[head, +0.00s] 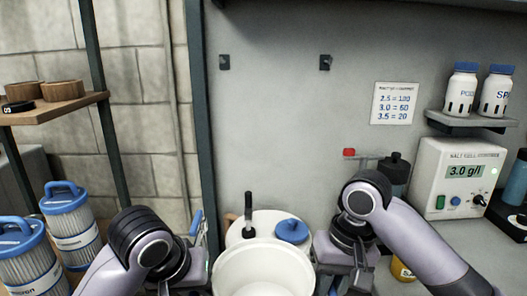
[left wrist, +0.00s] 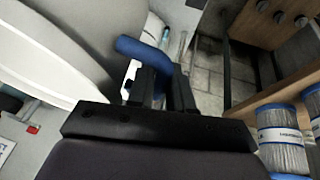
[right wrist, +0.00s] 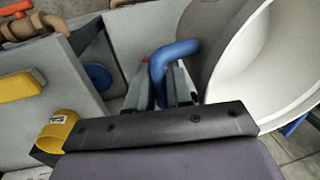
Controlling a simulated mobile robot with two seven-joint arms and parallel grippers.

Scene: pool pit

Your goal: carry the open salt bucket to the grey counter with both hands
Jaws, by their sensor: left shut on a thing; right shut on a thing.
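The open white salt bucket (head: 265,272) is low in the middle of the head view, between my two arms. Its inside looks pale; I cannot tell the salt level. My left gripper (left wrist: 160,85) is shut on a blue side handle (left wrist: 138,50) of the bucket, whose white rim runs across the left of that view. My right gripper (right wrist: 172,85) is shut on the other blue handle (right wrist: 172,54), with the bucket's wide white mouth (right wrist: 265,65) to its right. The bucket's base is hidden. The grey counter (head: 485,235) shows at the right of the head view.
A round white thing with a blue knob (head: 292,230) and a black-handled tool (head: 248,215) stand just behind the bucket. A salt meter (head: 455,175) and dark bottle (head: 395,172) are on the right. Blue-capped filter cartridges (head: 70,225) and a wooden shelf (head: 60,106) are left.

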